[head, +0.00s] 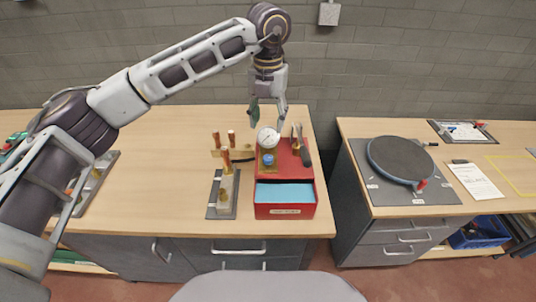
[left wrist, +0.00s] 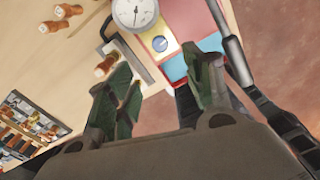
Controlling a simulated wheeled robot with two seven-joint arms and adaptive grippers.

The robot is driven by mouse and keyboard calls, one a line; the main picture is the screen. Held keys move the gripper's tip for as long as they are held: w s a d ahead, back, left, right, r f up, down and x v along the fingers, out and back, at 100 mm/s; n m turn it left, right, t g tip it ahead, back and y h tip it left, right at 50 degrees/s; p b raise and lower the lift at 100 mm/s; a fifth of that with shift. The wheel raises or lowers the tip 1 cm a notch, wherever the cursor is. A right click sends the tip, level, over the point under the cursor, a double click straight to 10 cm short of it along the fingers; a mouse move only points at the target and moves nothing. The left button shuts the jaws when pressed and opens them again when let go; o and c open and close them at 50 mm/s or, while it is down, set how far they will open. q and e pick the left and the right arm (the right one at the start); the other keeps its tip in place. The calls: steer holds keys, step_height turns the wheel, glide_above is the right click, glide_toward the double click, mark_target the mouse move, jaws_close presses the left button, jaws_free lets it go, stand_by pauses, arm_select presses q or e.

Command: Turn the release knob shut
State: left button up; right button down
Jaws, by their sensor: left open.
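The release knob (head: 268,160) is a small blue knob on a yellow plate, on the front of a red unit (head: 289,157) with a round white gauge (head: 268,138) above it. In the left wrist view the blue knob (left wrist: 160,44) sits just beyond the fingers, beside the gauge (left wrist: 134,11). My left gripper (head: 268,116) points down above and behind the gauge, open and empty. Its green-padded fingers show apart in the left wrist view (left wrist: 160,72), not touching the knob. My right gripper does not show.
The red box has a light-blue front tray (head: 284,194) and dark-handled tools at its right. A metal block with copper fittings (head: 226,192) stands close at left. A round dark plate (head: 402,160) is on the right bench. The left bench (head: 150,165) has clear room.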

mark_target(268, 157)
arm_select(q)
steer(key=shift+f, duration=0.1)
step_height(268, 157, down, 14)
steer(key=shift+r+p, duration=0.15)
steer(key=shift+p, duration=1)
